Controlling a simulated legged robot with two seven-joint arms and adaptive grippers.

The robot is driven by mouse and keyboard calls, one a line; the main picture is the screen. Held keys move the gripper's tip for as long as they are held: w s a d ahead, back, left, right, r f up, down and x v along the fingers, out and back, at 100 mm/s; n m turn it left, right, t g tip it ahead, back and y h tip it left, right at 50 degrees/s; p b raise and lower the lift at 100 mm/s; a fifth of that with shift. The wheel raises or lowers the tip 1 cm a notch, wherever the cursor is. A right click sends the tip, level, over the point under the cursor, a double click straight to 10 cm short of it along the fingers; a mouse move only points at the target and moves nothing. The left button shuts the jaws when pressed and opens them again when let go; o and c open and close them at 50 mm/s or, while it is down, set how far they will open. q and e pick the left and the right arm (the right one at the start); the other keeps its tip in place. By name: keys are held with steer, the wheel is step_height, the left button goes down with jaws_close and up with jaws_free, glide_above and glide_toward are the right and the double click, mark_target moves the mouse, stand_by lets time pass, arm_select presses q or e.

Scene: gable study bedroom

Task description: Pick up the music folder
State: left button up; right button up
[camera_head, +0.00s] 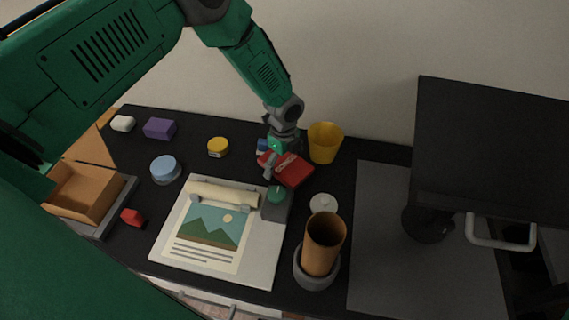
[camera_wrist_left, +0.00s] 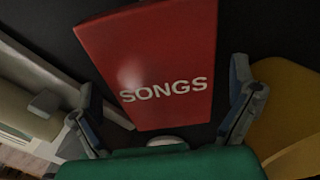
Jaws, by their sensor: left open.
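The music folder is a red, flat block marked "SONGS" (camera_head: 292,171) lying on the dark desk, left of the yellow cup. In the left wrist view the red folder (camera_wrist_left: 150,55) fills the middle, its white lettering readable. My left gripper (camera_head: 277,158) is over the folder and hides part of it in the head view. In the left wrist view my left gripper (camera_wrist_left: 163,90) is open, with one finger to each side of the folder and nothing held. I cannot tell whether the fingers touch it. My right gripper is not in view.
The yellow cup (camera_head: 324,143) stands close to the folder's right. A picture board (camera_head: 265,262) with a cream roll lies in front, left. A brown cup (camera_head: 323,246) stands in a grey holder in front. A dark monitor (camera_head: 490,150) stands at right. Several small items lie at left.

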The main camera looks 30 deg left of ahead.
arm_select(q)
steer(key=shift+d+r, duration=0.1)
steer(key=shift+d, duration=0.2)
steer(key=c, duration=1.3)
steer(key=shift+d, duration=0.3)
steer(key=shift+r, duration=0.15)
